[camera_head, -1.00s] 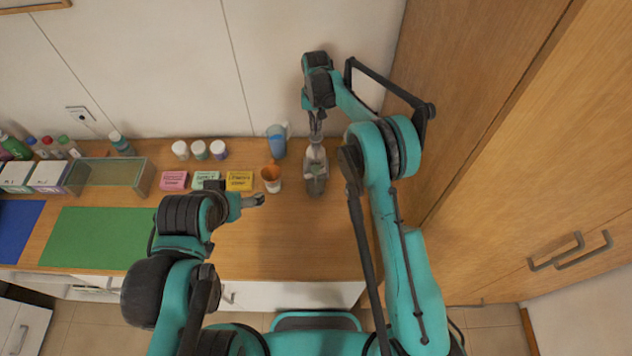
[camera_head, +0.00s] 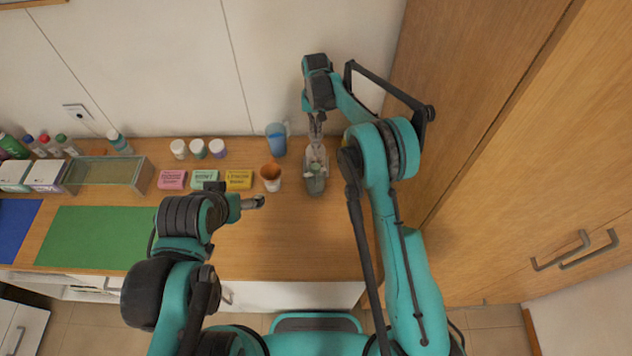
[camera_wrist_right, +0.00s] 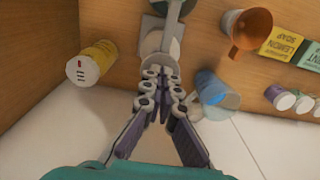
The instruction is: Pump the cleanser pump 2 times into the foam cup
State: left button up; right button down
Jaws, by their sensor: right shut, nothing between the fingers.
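The cleanser pump (camera_head: 316,182) stands on the counter near the wall, a grey bottle with a pale top and a greenish part facing me. My right gripper (camera_head: 316,142) is shut and empty, pointing down at the pump top. In the right wrist view, the gripper's fingertips (camera_wrist_right: 160,76) lie right at the pump's pale top (camera_wrist_right: 160,42); I cannot tell if they touch.
A blue cup (camera_head: 276,142) stands behind the foam cup. Pink, green and yellow soap boxes (camera_head: 239,179) and several white jars (camera_head: 198,148) are to the left. In the wrist view, a yellow canister (camera_wrist_right: 98,58) stands beside the pump. A wooden cabinet (camera_head: 500,150) closes the right side.

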jog(key=shift+f+b, duration=0.4)
jog(key=shift+f, duration=0.15)
jog(key=shift+r, duration=0.2)
jog(key=shift+r+p, duration=0.5)
jog(key=shift+r, duration=0.9)
jog(key=shift+r, duration=0.1)
notch_tip(320, 180, up, 6)
jog(key=shift+f+p, duration=0.1)
jog(key=shift+p, duration=1.1)
